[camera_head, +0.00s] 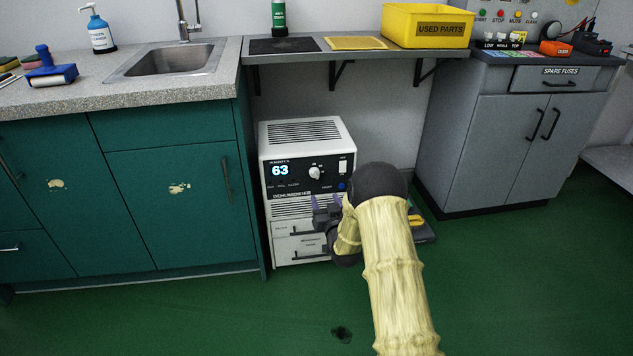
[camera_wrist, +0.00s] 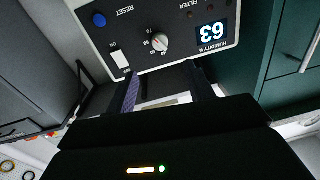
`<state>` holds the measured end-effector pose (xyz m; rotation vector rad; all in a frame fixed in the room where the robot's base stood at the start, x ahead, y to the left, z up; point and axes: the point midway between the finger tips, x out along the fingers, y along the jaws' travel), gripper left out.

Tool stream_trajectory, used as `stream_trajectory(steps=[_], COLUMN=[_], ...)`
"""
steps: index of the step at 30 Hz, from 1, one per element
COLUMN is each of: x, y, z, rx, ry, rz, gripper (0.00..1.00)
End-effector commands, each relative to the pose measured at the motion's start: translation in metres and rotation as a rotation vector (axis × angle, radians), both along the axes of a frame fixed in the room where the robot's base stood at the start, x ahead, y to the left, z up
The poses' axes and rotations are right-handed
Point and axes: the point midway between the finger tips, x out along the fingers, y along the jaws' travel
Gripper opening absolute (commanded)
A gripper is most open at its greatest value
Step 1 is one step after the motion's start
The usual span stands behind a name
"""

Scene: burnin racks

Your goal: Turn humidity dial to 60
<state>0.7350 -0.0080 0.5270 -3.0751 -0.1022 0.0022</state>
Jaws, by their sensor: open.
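The humidity dial (camera_head: 314,172) is a round light knob on the black panel of a white dehumidifier (camera_head: 306,131) on the floor. The display (camera_head: 280,170) beside it reads 63. In the wrist view the dial (camera_wrist: 160,42) shows near the top middle, with numbers around it, and the display (camera_wrist: 211,31) appears upside down. My gripper (camera_head: 327,205) is in front of the dehumidifier, a little below the dial. Its two fingers (camera_wrist: 167,88) are apart with nothing between them, and they look clear of the dial.
A white switch (camera_wrist: 120,59) and a blue reset button (camera_wrist: 99,19) sit on the same panel near the dial. A green cabinet (camera_head: 180,190) stands close on the left and a grey cabinet (camera_head: 500,150) on the right. A shelf (camera_head: 345,52) hangs above. The green floor in front is mostly open.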

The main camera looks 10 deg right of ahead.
Motion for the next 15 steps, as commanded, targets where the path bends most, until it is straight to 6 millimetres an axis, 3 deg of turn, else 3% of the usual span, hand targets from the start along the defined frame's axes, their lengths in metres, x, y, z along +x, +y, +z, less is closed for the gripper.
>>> stream_trajectory(steps=[15], x=[0.074], y=[0.005], z=[-0.002], rx=[0.001], ry=[-0.002], rz=[0.000], gripper=[0.53])
